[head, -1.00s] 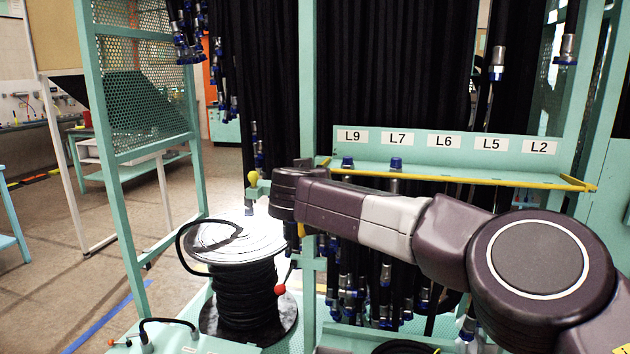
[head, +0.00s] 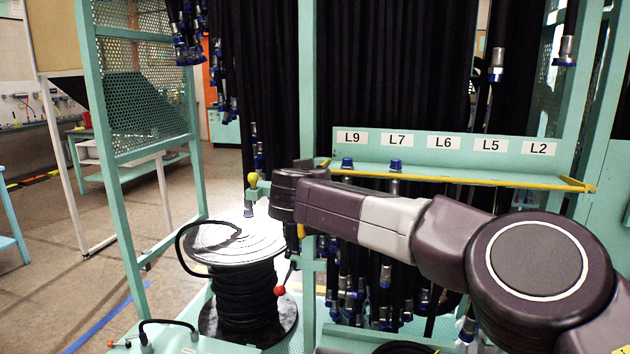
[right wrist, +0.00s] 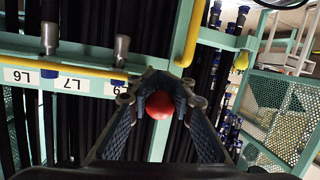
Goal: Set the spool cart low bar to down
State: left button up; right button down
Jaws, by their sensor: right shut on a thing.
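The yellow low bar (head: 460,179) runs along the front of the labelled shelf, nearly level in the head view. It also shows in the right wrist view (right wrist: 60,66), where the picture is upside down. My right gripper (right wrist: 160,88) is shut on a red ball knob (right wrist: 160,105), its fingers curving around both sides. In the head view my right wrist hides the fingers near the shelf's left post. A red ball (head: 279,290) on a thin lever shows below the wrist; I cannot tell if it is the same one. My left gripper is out of view.
A spool of black hose (head: 246,298) stands at lower left. Hoses with metal ends hang behind and below the shelf (head: 460,168). A yellow knob (head: 252,179) sits left of the post. A mesh panel (head: 148,100) stands further left; open floor lies beyond.

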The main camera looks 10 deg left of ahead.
jog(key=shift+w+d+r, duration=0.15)
jog(key=shift+d+r, duration=0.05)
jog(key=shift+r, duration=0.2)
jog(key=c, duration=2.3)
grip_release()
jog(key=o, duration=0.6)
jog(key=shift+w+a+f, duration=0.2)
jog(key=shift+f, duration=0.25)
jog(key=shift+v, duration=0.8)
jog(key=v, duration=1)
jog(key=shift+s+d+r, duration=0.1)
jog(key=shift+s, duration=0.2)
